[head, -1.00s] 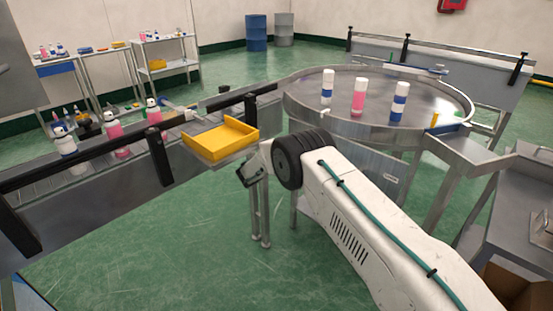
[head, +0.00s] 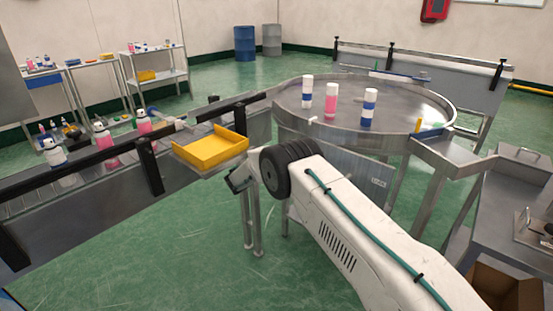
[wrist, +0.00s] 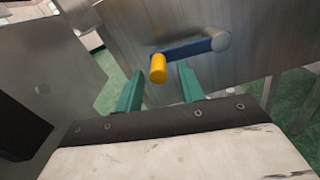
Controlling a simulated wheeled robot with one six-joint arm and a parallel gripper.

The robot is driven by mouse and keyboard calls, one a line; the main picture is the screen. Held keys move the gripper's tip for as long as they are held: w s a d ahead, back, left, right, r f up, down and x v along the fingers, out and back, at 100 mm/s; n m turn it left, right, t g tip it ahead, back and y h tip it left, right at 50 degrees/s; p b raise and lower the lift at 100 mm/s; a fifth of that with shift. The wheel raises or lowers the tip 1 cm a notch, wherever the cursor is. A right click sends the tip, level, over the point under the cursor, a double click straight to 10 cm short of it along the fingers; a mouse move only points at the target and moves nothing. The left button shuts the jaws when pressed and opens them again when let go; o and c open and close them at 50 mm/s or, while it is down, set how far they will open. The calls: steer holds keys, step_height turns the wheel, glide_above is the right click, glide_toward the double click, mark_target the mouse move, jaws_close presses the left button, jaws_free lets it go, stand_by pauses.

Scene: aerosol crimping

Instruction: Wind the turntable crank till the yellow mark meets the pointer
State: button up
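The crank shows in the wrist view as a blue arm (wrist: 190,48) with a yellow handle (wrist: 158,68), on a grey metal panel. My gripper (wrist: 159,86) is open, its green fingers apart. The handle lies just ahead of the gap between the fingertips, with no visible contact. In the head view my arm hides the gripper and crank. The turntable (head: 400,143) carries two white-and-blue cans (head: 307,91) (head: 369,108) and a pink one (head: 331,101). A small yellow piece (head: 418,125) shows at its right rim; I cannot tell whether it is the mark or the pointer.
A metal bench (head: 505,200) and a cardboard box (head: 510,290) stand at right. Green floor is open in front.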

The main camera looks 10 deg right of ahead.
steer(key=v, duration=0.7)
